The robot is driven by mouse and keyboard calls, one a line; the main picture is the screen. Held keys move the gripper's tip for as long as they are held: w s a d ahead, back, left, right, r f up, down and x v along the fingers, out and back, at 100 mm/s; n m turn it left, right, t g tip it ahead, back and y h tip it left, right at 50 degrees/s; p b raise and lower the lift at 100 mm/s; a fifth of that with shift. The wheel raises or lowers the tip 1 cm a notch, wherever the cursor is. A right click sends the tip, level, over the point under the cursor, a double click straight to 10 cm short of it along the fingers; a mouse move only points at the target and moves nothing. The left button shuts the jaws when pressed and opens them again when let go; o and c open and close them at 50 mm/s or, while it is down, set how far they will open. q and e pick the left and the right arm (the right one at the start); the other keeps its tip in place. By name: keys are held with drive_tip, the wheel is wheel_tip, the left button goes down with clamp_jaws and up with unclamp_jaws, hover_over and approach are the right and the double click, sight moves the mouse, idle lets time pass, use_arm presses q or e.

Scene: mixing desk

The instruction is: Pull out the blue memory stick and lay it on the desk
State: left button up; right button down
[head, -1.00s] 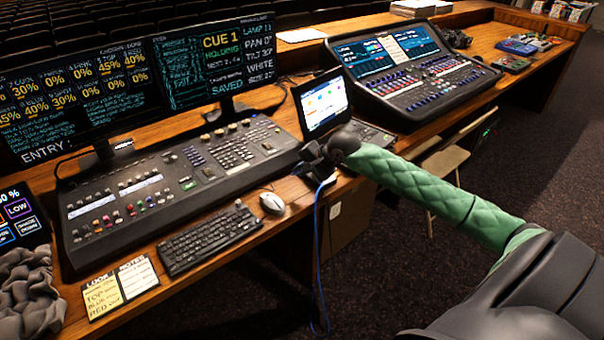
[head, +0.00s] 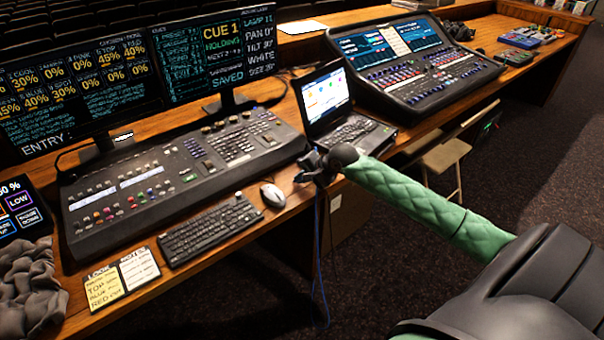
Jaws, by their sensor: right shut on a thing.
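The open laptop (head: 324,98) stands on the desk (head: 232,178) between the long lighting console and the mixing desk. The blue memory stick itself is too small or hidden by the dark fingers to make out. My left gripper is not in view.
A mouse (head: 272,195) and keyboard (head: 211,229) lie left of my right gripper. The lighting console (head: 170,180) is behind them. A blue cable (head: 319,265) hangs below the edge. A narrow bare wood strip lies around the mouse.

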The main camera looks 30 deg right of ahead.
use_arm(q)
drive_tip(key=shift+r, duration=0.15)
use_arm(e)
drive_tip(key=shift+f, duration=0.25)
drive_tip(key=c, duration=1.5)
unclamp_jaws()
drive_tip(key=shift+s, duration=0.1)
drive_tip(key=shift+s+d+r, duration=0.1)
drive_tip(key=shift+s+d, duration=0.05)
drive_tip(key=b+v, duration=0.2)
drive_tip(key=v, duration=0.5)
drive_tip(key=shift+r+b, duration=0.25)
drive_tip(key=shift+b, duration=0.1)
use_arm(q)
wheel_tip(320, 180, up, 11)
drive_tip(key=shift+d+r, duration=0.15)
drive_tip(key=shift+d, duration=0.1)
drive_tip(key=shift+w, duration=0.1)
